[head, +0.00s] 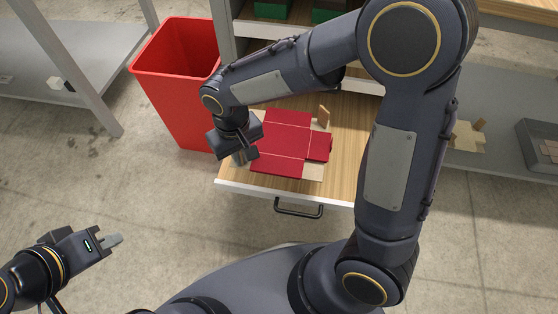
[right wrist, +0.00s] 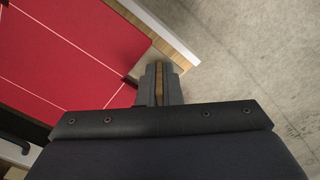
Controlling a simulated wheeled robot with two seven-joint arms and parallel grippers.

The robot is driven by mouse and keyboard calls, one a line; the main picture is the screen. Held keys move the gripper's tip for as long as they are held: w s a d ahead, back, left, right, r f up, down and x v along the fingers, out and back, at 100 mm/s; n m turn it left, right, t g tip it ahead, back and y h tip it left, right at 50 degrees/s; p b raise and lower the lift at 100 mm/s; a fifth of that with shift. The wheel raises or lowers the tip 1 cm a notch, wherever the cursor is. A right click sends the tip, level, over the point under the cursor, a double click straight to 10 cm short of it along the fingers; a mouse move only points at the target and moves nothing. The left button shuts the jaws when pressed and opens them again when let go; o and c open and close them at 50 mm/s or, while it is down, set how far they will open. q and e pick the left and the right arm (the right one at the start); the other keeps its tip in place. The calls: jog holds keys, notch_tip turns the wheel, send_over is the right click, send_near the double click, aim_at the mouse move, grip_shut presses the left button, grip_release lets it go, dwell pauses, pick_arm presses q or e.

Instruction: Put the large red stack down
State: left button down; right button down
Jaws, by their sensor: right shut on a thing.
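The large red stack (head: 283,145) is a set of flat, cross-shaped red blanks on a pale wooden carrier (head: 313,172) with an upright wooden tab (head: 323,115) at its back right. It is at the wooden drawer top; contact beneath it cannot be made out. The red stack (right wrist: 75,50) also fills the left of the right wrist view. My right gripper (head: 243,153) is at the stack's left side. In the right wrist view its fingers (right wrist: 158,84) are shut on a narrow wooden tab beside the red edge. My left gripper (head: 113,241) is away over the floor; its finger gap is unclear.
The drawer (head: 350,150) has a white front and dark handle (head: 299,208). A red bin (head: 178,90) stands close on its left. Green boxes (head: 272,9) are behind. A grey shelf at right holds another wooden carrier (head: 466,138) and a grey tray (head: 540,144).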

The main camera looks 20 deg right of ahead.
jog(key=d+f+b, duration=0.1)
jog(key=d+f, duration=0.1)
jog(key=w+d+f+b, duration=0.1)
jog(key=d+f, duration=0.1)
jog(key=d, duration=0.1)
jog(key=d+f+b, duration=0.1)
jog(key=d+f, duration=0.2)
jog(key=shift+w+b, duration=0.15)
jog(key=shift+b, duration=0.2)
jog(key=shift+d+f+b, duration=0.15)
jog(key=shift+f+b, duration=0.3)
jog(key=shift+f, duration=0.45)
jog(key=shift+d+f+b, duration=0.15)
jog(key=shift+f+b, duration=0.3)
jog(key=shift+f, duration=0.45)
jog(key=shift+f, duration=0.25)
jog(key=c, duration=1.6)
grip_release()
